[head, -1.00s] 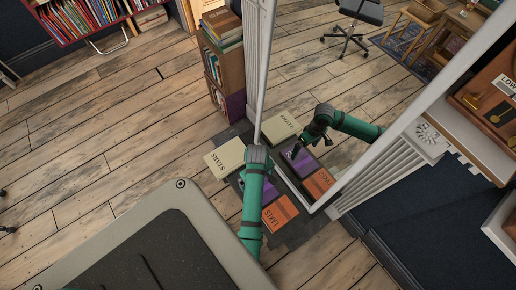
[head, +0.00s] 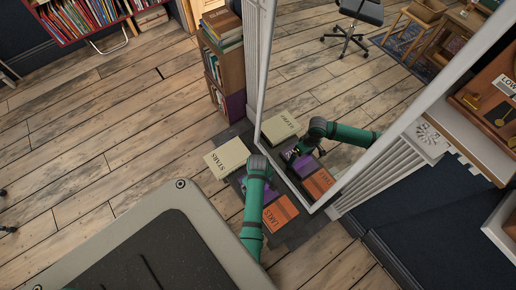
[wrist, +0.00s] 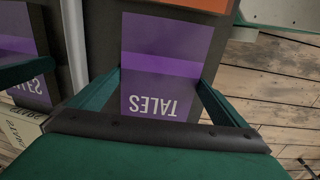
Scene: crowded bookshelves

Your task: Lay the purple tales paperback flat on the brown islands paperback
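The purple tales paperback (wrist: 165,45) lies flat on a dark mat and fills the middle of the wrist view, its title upside down. My gripper (wrist: 160,80) is over it, with one finger beside each long edge. The fingers are apart; I cannot tell whether they touch the book. In the head view my wrist hides most of the purple book. A brown book (head: 221,20) lies on top of the small bookcase; its title is not readable, so I cannot tell whether it is the islands paperback.
A cream STARS book (head: 226,157) and an orange LAKES book (head: 280,212) lie beside the purple one on the mat (head: 292,236). A tall mirror (head: 262,70) stands close on the right and reflects the books and my arm. The bookcase (head: 224,75) stands behind. Wooden floor is clear on the left.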

